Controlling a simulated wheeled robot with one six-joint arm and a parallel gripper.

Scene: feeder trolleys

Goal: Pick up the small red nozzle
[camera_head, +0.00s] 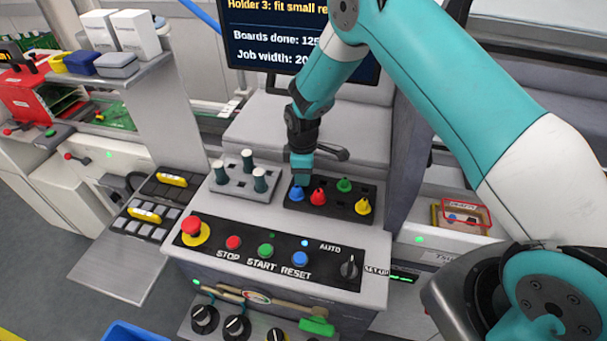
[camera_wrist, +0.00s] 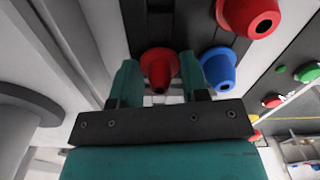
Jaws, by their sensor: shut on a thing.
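The small red nozzle (camera_wrist: 158,64) is between the two teal fingers of my gripper (camera_wrist: 159,76) in the wrist view, and the fingers are shut on it. In the head view my gripper (camera_head: 301,172) points down at the back left of the black nozzle holder (camera_head: 331,206). The small red nozzle is hidden there behind the gripper and the blue nozzle. I cannot tell whether it is clear of the holder. A larger red nozzle (camera_head: 318,197) stands in the holder; it also shows at the top of the wrist view (camera_wrist: 249,17).
A blue nozzle (camera_head: 296,194) is close beside my gripper. A green nozzle (camera_head: 344,185) and a yellow nozzle (camera_head: 363,206) stand farther right. A grey block with several pegs (camera_head: 238,196) is to the left. A button panel (camera_head: 272,252) lies in front; the screen (camera_head: 262,45) is behind.

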